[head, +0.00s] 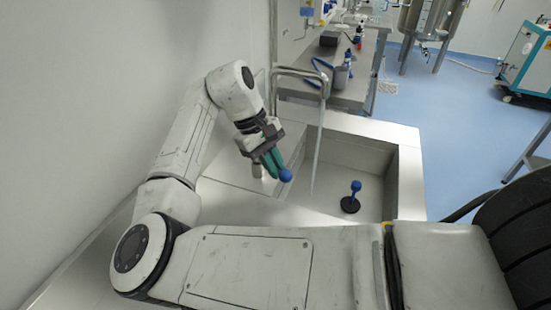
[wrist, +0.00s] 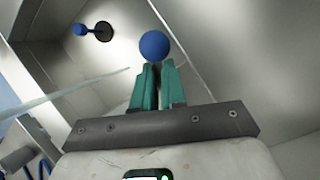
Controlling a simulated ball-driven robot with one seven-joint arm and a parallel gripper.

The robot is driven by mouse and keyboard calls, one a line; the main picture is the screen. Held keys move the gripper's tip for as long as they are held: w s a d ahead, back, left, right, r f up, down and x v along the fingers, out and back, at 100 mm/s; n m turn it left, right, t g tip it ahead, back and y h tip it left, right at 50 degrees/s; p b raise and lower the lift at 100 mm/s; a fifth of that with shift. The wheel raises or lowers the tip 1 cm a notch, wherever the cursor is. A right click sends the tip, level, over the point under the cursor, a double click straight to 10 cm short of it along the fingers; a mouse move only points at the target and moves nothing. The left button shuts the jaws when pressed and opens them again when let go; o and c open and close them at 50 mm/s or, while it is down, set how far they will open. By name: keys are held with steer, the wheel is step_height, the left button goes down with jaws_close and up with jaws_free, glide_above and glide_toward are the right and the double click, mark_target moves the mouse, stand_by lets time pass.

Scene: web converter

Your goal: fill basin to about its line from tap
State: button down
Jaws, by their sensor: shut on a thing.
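The basin (head: 372,158) is a pale metal sink right of my gripper in the head view. The tap (head: 300,71) is a bent grey pipe at its far left side. A thin pale stream (head: 318,150) runs from the spout into the basin; it also crosses the wrist view (wrist: 70,88). A black disc plug with a blue knob (head: 351,197) stands on the basin floor; whether it covers a drain is hidden. My gripper (head: 275,162) has its green fingers shut on a blue ball knob (head: 286,175), centred in the wrist view (wrist: 155,46). I cannot make out a fill line or water level.
A metal bench (head: 352,92) with bottles and a dark box stands behind the basin. A grey wall (head: 120,90) is close on the left. Blue floor (head: 450,120) lies open to the right, with a steel tank (head: 428,18) at the back.

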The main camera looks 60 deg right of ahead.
steer(key=shift+s+r, duration=0.1)
steer(key=shift+s, duration=0.05)
steer(key=c, duration=1.2)
jaws_free()
steer(key=shift+a, duration=0.1)
steer(key=v, duration=1)
steer(key=shift+w+r, duration=0.25)
steer(key=shift+r, duration=0.05)
